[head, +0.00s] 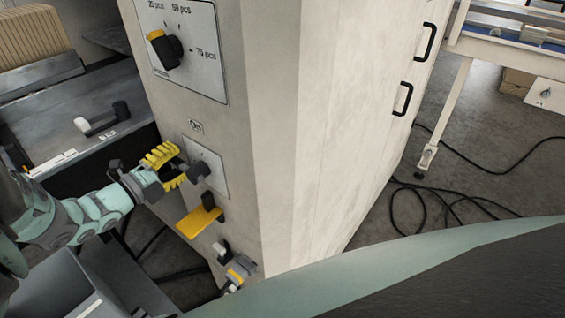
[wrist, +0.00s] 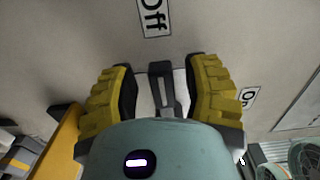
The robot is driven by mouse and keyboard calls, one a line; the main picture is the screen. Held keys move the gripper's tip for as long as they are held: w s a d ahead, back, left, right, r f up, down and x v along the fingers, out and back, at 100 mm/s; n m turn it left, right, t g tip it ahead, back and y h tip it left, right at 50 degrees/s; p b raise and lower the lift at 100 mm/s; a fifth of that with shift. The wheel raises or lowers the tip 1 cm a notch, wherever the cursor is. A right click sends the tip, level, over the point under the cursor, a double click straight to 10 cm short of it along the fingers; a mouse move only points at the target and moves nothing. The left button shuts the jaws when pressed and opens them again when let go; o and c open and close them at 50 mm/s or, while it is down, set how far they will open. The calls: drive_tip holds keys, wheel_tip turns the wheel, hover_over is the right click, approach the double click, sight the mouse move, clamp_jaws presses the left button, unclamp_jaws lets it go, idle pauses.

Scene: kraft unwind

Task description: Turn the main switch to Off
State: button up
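The main switch has a dark grey handle (head: 199,171) on a pale plate (head: 212,166), on the side of a beige cabinet. An "On" label (head: 195,127) is above it in the head view. My gripper (head: 170,166), with ribbed yellow fingers, is at the switch from the left. In the wrist view my gripper (wrist: 162,90) is open, with the handle (wrist: 162,85) between its fingers and a gap on each side. The "Off" label (wrist: 154,17) lies beyond the handle's upper end there; the "On" label (wrist: 249,97) is to the right.
A yellow plate with a black knob (head: 209,203) is just below the switch. A black-and-yellow selector (head: 165,48) is on the panel above. A grey and yellow plug-like part (head: 241,270) sits low on the cabinet. Grey machinery (head: 70,110) stands left.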

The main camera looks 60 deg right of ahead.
drive_tip(key=a, duration=1.2)
drive_tip(key=shift+w, duration=0.35)
drive_tip(key=shift+s+r, duration=0.1)
